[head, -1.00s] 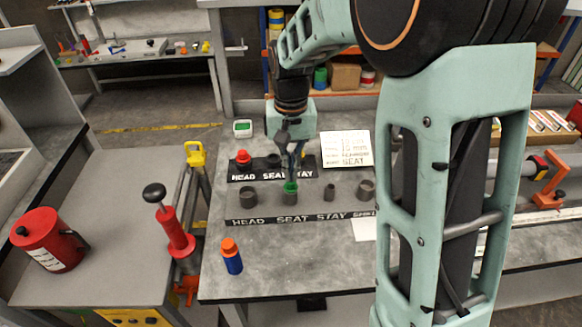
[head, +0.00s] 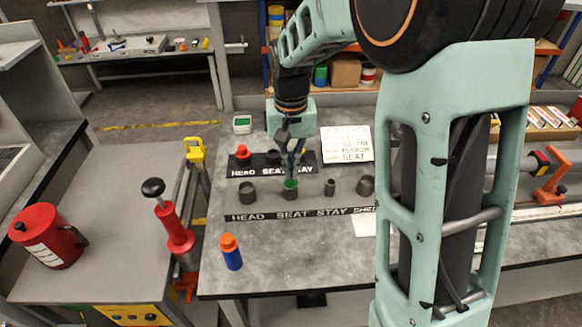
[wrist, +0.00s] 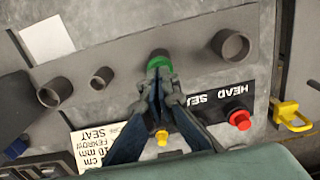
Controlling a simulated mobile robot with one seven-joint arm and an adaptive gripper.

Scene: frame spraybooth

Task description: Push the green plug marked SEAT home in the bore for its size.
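The green plug (head: 290,184) sits at the mouth of a dark round bore (head: 290,193), the second from the left in its row, behind the word SEAT on the front strip. In the wrist view the green plug (wrist: 159,64) shows as a green band just past my fingertips, against the dark bore (wrist: 159,53). How deep it sits cannot be told exactly. My gripper (head: 291,176) points down over it, and its fingertips (wrist: 160,78) are close together at the plug's top. The fingers look shut, touching or nearly touching the plug.
Other bores stand apart on both sides: a wide one (head: 248,190) at left, a small one (head: 329,187) and another (head: 365,187) at right. Behind is a labelled rack with a red plug (head: 242,152). A white card (head: 346,143) lies at the back.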

